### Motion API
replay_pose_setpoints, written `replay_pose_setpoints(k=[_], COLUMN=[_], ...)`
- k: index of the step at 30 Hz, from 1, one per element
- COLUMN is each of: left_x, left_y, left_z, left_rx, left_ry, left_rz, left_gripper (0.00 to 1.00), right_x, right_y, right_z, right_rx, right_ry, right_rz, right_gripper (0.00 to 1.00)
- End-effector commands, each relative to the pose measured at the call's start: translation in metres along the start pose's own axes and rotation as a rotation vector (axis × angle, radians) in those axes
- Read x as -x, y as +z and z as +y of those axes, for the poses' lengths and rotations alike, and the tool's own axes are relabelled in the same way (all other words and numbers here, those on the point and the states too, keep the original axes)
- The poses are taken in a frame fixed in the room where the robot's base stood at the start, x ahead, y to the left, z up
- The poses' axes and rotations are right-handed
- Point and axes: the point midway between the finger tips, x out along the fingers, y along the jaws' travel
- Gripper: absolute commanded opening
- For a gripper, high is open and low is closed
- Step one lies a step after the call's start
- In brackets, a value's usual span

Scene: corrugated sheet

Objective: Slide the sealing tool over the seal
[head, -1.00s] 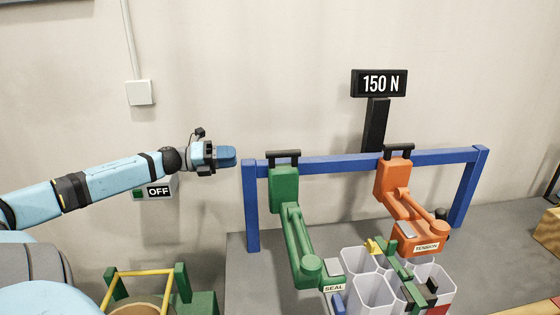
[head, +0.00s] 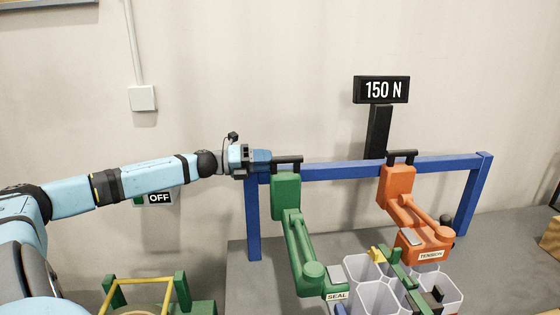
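The green sealing tool (head: 286,195) hangs at the left part of a blue rail (head: 335,171). It has a black bar handle on top (head: 287,160) and an arm reaching down to a foot labelled SEAL (head: 337,296). My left gripper (head: 264,160) is level with this handle, at its left end. Whether the fingers touch the handle, and whether they are open, cannot be told. White cell-like containers (head: 362,270) stand right of the foot, with a green strap-like piece (head: 405,278) and a small yellow piece (head: 377,254) over them. I cannot make out the seal. My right gripper is not in view.
An orange tool labelled TENSION (head: 397,187) hangs on the rail to the right. A black post carries a display reading 150 N (head: 381,90). An OFF sign (head: 158,198) is on the wall, and a yellow-and-green frame (head: 145,290) stands lower left.

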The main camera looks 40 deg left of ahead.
Motion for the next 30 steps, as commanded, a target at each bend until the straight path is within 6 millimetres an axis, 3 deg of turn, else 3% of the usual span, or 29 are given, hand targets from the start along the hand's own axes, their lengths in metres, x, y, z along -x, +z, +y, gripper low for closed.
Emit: replay_pose_setpoints(k=[15, 28, 30], left_x=[-0.041, -0.045, -0.045], left_y=[0.001, 0.000, 0.000], left_z=[-0.002, 0.000, 0.000], left_rx=[-0.001, 0.000, 0.000], left_ry=[-0.001, 0.000, 0.000], left_rz=[-0.001, 0.000, 0.000], left_gripper=[0.34, 0.34, 0.18], right_x=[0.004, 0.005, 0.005], right_y=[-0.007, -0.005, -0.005], right_z=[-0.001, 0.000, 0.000], right_rx=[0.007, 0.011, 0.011], right_ry=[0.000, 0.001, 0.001], right_rz=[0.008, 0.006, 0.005], right_gripper=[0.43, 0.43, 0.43])
